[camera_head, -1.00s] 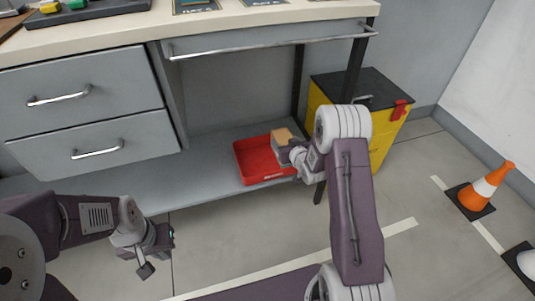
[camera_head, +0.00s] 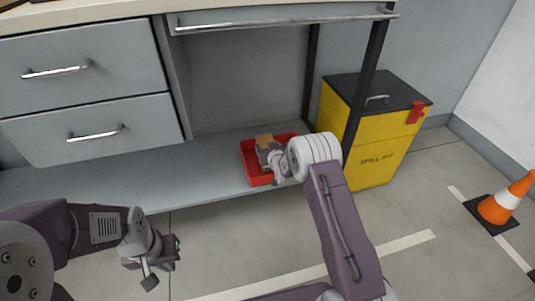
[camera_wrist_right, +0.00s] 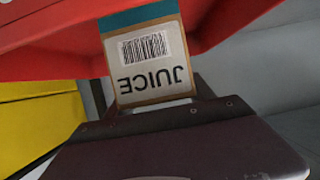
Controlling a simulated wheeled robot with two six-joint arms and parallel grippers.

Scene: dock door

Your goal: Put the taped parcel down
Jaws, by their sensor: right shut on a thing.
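A small tan box (camera_head: 264,141) is in my right gripper (camera_head: 268,156), at the red tray. In the right wrist view the box (camera_wrist_right: 150,70) has brown edges, a teal band and a white label with a barcode and the upside-down word JUICE. The right gripper (camera_wrist_right: 155,108) is shut on it. The red tray (camera_head: 252,168) stands on the low grey shelf, and its red wall (camera_wrist_right: 50,50) fills the top of the wrist view. I cannot tell whether the box touches the tray floor. My left gripper (camera_head: 152,265) hangs at lower left, away from the tray; its jaw opening is unclear.
The grey shelf (camera_head: 120,185) is bare left of the tray, below two drawers (camera_head: 90,130). A table leg (camera_head: 365,85) stands right of the tray. A yellow bin (camera_head: 375,150) with a dark lid stands beyond it. An orange cone (camera_head: 505,202) is at far right.

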